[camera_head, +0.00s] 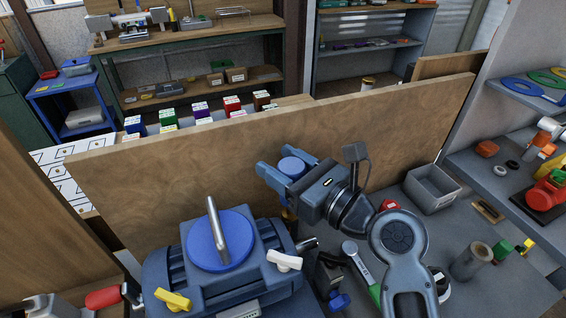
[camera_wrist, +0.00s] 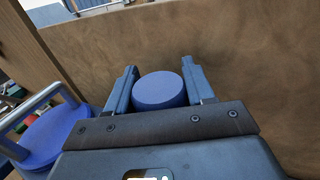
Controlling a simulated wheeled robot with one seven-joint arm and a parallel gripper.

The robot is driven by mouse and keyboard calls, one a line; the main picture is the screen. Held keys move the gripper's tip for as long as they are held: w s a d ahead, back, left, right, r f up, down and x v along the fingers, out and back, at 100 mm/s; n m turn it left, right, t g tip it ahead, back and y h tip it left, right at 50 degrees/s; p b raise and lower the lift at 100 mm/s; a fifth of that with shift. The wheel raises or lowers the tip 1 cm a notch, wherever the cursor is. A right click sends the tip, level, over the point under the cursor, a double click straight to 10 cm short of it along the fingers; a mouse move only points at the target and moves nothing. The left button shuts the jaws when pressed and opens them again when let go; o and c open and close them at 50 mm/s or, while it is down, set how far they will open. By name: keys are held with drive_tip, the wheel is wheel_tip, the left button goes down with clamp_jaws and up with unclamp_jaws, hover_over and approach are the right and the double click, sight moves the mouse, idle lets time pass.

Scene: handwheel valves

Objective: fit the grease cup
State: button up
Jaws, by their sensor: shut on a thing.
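The grease cup, a blue round piece with a flat top (camera_head: 293,167), sits between the fingers of my gripper (camera_head: 284,166), in front of the wooden board. In the wrist view the cup (camera_wrist: 159,91) shows between the two blue-grey fingers (camera_wrist: 159,72), and my gripper is shut on it. Its underside is hidden. A blue-grey housing (camera_head: 262,268) with a blue disc (camera_head: 205,250) and an upright grey handle stands left of and below my gripper. The disc also shows at the left of the wrist view (camera_wrist: 60,137). I cannot tell where the cup's seat is.
A tall wooden board (camera_head: 200,160) stands close behind my gripper. A yellow wing knob (camera_head: 172,299) and a white one (camera_head: 284,260) stick out at the housing. A grey open bin (camera_head: 432,188) and several small parts lie on the bench at the right. Shelves with coloured wheels are further right.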

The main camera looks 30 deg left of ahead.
drive_tip(key=shift+f+b, duration=0.55)
drive_tip(key=shift+f, duration=0.55)
idle(0.3)
drive_tip(key=shift+s+p, duration=0.1)
drive_tip(key=shift+p, duration=0.35)
drive_tip(key=shift+f, duration=0.3)
idle(0.8)
drive_tip(key=shift+s+a+f, duration=0.1)
drive_tip(key=shift+f, duration=0.15)
drive_tip(key=shift+c, duration=1)
clamp_jaws()
drive_tip(key=shift+r, duration=0.25)
drive_tip(key=shift+r+p, duration=0.65)
drive_tip(key=shift+p, duration=0.15)
